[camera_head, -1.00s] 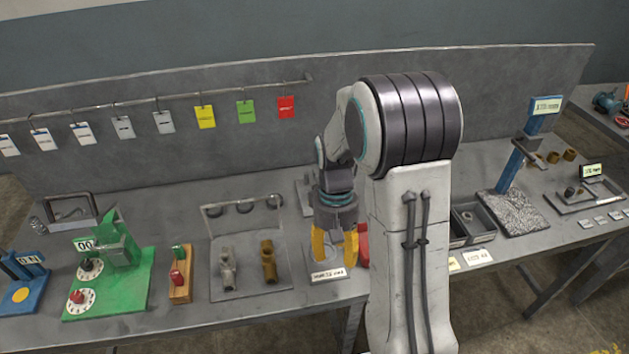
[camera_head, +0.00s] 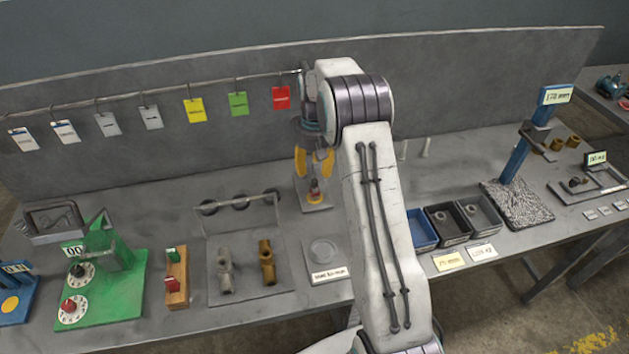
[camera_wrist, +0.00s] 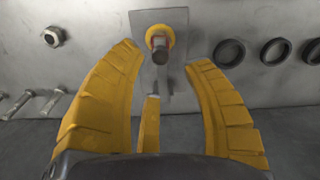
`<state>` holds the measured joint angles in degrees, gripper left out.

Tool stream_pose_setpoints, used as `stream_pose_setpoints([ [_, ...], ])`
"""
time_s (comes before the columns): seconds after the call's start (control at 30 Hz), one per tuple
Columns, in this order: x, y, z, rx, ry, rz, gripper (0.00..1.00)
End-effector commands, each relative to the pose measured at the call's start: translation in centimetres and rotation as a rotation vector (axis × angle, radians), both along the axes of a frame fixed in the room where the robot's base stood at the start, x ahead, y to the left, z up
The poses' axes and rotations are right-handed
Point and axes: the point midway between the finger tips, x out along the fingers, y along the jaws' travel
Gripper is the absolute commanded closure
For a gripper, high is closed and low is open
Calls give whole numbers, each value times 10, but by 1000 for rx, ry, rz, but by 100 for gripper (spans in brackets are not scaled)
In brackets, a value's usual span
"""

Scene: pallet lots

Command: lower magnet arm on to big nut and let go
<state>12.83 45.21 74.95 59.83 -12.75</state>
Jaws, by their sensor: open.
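My gripper (camera_head: 315,172) is open at the back of the bench, its yellow fingers pointing down above a small grey plate (camera_head: 317,206). A short post with a red and yellow collar (camera_head: 315,195) stands there. A nut-like piece with a dark hole (camera_wrist: 54,37) lies on the bench at the upper left of the wrist view. I cannot tell whether it is the big nut.
A rail with hanging tags (camera_head: 238,103) runs behind. Small bins (camera_head: 447,222) and a blue column (camera_head: 525,160) stand right. My arm hides some bench.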

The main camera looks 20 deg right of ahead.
Motion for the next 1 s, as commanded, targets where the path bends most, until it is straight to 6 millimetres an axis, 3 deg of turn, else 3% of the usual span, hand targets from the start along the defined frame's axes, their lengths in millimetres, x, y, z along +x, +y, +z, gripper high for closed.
stream_pose_setpoints([
  [0.3,-1,0,-40,1,2,-1,55],
  [0.5,-1,0,-55,0,2,-1,55],
  [0.93,0,0,-60,0,0,-2,53],
  [1.0,0,0,-60,0,0,-2,59],
])
